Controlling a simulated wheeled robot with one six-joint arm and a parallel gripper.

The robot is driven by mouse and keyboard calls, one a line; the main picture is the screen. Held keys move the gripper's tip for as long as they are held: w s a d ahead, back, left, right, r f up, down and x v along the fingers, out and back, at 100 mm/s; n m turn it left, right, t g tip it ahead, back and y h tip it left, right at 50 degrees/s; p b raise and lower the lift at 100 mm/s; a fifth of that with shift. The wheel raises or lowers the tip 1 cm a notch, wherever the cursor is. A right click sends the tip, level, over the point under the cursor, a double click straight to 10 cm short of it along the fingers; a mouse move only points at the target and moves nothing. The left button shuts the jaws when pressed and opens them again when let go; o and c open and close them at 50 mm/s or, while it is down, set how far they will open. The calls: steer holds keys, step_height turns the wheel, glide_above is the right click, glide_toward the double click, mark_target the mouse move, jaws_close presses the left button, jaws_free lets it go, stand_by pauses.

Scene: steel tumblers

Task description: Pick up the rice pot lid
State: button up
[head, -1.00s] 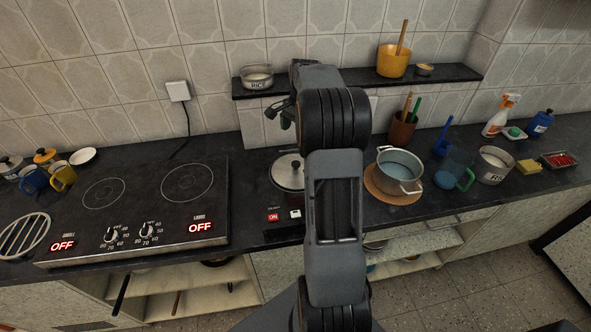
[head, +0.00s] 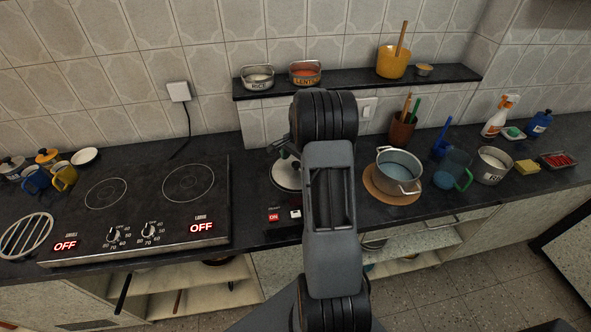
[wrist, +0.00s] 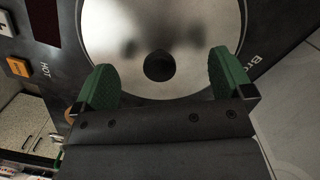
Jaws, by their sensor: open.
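The rice pot lid (wrist: 158,25) is a round, shiny steel disc with a black knob (wrist: 158,66) at its centre. It fills the upper middle of the wrist view. In the head view the lid (head: 286,177) shows on the counter unit behind my arm, partly hidden by my gripper and arm. My gripper (wrist: 162,72) is open and empty. Its two green fingers stand apart, one to the left and one to the right of the knob, over the near part of the lid. The gripper (head: 281,148) also shows just above the lid in the head view.
A two-handled pot (head: 399,172) stands on a round wooden board to the right. A black cooktop (head: 140,205) lies to the left, reading OFF. A shelf (head: 360,80) above the counter holds RICE (head: 257,78) and LENTILS (head: 305,73) containers.

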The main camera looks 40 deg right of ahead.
steer(key=shift+a+f, duration=0.1)
steer(key=shift+f, duration=0.7)
steer(key=c, duration=0.9)
steer(key=shift+s+a+f, duration=0.1)
steer(key=shift+s+f, duration=0.05)
steer(key=shift+s, duration=0.05)
steer(key=c, duration=0.8)
